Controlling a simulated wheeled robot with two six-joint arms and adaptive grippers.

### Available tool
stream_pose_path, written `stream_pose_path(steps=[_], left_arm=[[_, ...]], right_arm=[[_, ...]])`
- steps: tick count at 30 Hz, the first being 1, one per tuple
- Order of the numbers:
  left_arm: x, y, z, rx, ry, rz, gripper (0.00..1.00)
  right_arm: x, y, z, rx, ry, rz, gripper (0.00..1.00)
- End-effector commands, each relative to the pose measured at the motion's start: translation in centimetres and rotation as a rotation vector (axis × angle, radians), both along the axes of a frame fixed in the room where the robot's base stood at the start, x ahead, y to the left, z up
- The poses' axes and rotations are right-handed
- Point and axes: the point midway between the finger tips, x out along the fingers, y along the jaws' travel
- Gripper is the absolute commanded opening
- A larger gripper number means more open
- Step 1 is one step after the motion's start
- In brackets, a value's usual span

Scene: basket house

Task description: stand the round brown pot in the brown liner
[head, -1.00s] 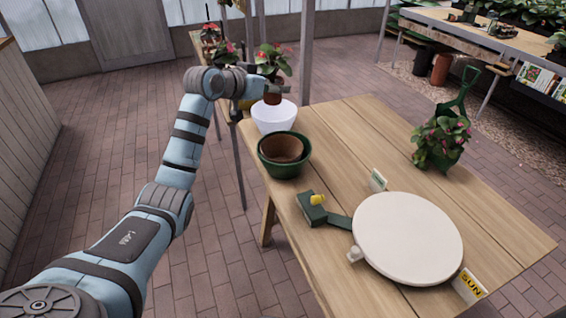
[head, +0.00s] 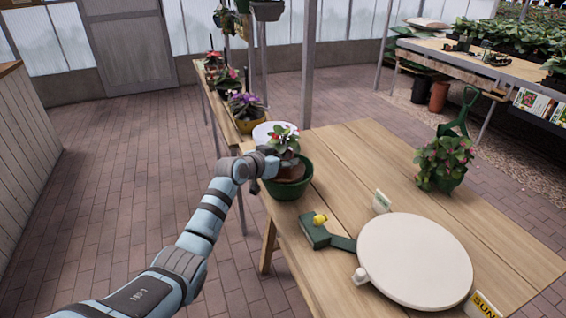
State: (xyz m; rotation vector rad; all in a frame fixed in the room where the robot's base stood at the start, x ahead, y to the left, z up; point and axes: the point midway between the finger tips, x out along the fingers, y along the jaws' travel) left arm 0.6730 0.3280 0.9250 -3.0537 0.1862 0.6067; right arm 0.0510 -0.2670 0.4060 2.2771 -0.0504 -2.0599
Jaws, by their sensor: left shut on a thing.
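The round brown pot (head: 292,166) holds a plant with green leaves and pink-red flowers. My left gripper (head: 278,164) is shut on this pot from the left. The pot is right over the green planter (head: 290,192) at the table's left side. The brown liner (head: 287,183) is inside that planter, and little of it shows below the pot. I cannot tell whether the pot is down in the liner or just above it. My right gripper is out of view.
A white bowl (head: 270,130) stands just behind the planter. A leafy plant (head: 444,164) stands at right. The table's middle (head: 365,165) is clear.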

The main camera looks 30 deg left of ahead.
Motion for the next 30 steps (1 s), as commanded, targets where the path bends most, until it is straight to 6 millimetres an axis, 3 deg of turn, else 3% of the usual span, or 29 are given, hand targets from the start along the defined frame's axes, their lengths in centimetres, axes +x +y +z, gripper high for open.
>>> stream_pose_path(steps=[21, 22, 26, 30], left_arm=[[0.0, 0.0, -1.2, -0.002, -0.002, -0.001, 0.17], [0.0, 0.0, -1.2, -0.001, -0.001, -0.001, 0.50], [0.0, 0.0, -1.2, -0.001, -0.001, -0.001, 0.69], [0.0, 0.0, -1.1, -0.001, -0.001, -0.001, 0.69]], right_arm=[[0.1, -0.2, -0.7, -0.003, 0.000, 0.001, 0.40], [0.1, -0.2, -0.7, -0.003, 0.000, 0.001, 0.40], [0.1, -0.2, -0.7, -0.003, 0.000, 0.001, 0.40], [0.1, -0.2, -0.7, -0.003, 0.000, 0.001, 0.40]])
